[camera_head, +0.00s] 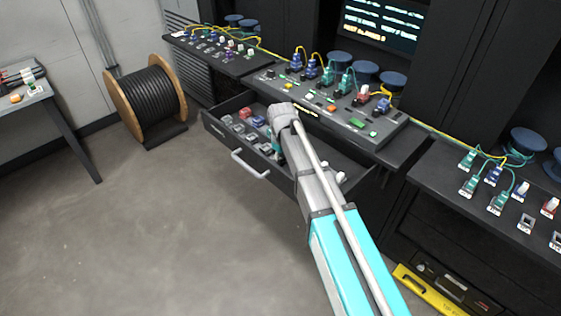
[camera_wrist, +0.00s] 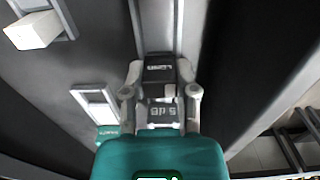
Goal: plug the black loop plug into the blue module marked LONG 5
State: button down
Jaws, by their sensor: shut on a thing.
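My gripper (camera_wrist: 160,72) is shut on a small black plug (camera_wrist: 159,62) with light upside-down lettering, hard to read. A dark grey block marked 5 dB (camera_wrist: 163,113) shows between the fingers, nearer the camera; I cannot tell whether it touches the plug. In the head view, my arm reaches over the open drawer (camera_head: 222,131) and hides the fingertips and the plug. Blue modules (camera_head: 297,62) stand on the bench console at the back; their labels are too small to read, so I cannot tell which is LONG 5.
In the wrist view, a white block (camera_wrist: 33,30) and an empty pale frame (camera_wrist: 98,105) lie to the left. The drawer's left part holds several small grey, red and blue pieces (camera_head: 246,112). A right bench (camera_head: 440,185) carries more modules. The floor in front is clear.

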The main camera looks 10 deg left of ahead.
aim_at(282, 156)
jog(key=shift+r, duration=0.2)
jog(key=shift+r+p, duration=2.8)
jog(key=shift+p, duration=0.15)
notch_tip(282, 156, up, 19)
jog(key=p, duration=1.9)
jog(key=shift+a+r, duration=0.1)
